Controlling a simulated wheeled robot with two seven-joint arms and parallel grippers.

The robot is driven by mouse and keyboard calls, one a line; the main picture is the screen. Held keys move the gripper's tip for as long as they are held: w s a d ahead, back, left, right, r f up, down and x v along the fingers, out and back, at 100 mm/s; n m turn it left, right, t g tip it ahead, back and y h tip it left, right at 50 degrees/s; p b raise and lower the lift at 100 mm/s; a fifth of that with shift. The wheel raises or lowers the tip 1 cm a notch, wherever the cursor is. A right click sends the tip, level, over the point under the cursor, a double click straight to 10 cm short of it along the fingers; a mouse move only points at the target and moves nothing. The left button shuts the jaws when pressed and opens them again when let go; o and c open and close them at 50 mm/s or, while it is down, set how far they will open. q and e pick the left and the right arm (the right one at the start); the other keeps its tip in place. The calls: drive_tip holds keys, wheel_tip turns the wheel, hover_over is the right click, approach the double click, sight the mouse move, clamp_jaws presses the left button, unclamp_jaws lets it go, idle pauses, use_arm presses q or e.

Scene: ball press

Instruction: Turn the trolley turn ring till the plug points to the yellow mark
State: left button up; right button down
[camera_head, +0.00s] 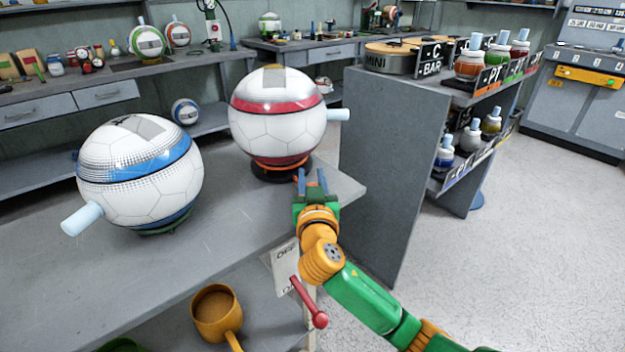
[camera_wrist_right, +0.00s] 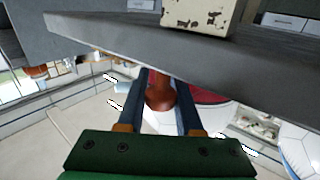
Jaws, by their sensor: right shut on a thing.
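A white ball with a red band (camera_head: 280,110) sits on a round black base (camera_head: 272,173) near the bench's right end. A thin orange-red ring (camera_head: 283,160) shows low around it and looks like the turn ring. A pale blue plug (camera_head: 339,115) sticks out of this ball to the right. My right gripper (camera_head: 312,178) is at the base's front right, its fingers shut on a red-brown part (camera_wrist_right: 160,95), apparently of the turn ring. The yellow mark cannot be made out. My left gripper is not in view.
A blue-banded ball (camera_head: 140,172) with its own plug (camera_head: 82,219) stands left on the grey bench (camera_head: 55,285). A red-handled lever (camera_head: 310,304) and an orange mug (camera_head: 216,312) are below the bench's front edge. A grey shelf unit (camera_head: 385,160) stands right.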

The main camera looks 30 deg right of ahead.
drive_tip(key=a, duration=0.1)
drive_tip(key=a+m+h, duration=0.1)
drive_tip(key=a+g+b, duration=0.1)
drive_tip(key=shift+w+f+h, duration=0.2)
drive_tip(key=shift+w+h, duration=0.05)
drive_tip(key=shift+h, duration=0.15)
drive_tip(key=shift+m+g+h, duration=0.3)
drive_tip(key=shift+m, duration=0.1)
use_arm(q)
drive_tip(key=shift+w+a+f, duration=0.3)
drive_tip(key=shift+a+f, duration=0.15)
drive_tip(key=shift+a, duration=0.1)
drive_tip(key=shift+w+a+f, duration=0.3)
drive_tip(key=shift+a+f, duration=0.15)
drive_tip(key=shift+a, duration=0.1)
use_arm(e)
drive_tip(key=shift+d+r, duration=0.1)
drive_tip(key=shift+r, duration=0.05)
drive_tip(key=c, duration=0.6)
unclamp_jaws()
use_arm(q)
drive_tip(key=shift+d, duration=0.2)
use_arm(e)
drive_tip(key=shift+s, duration=0.1)
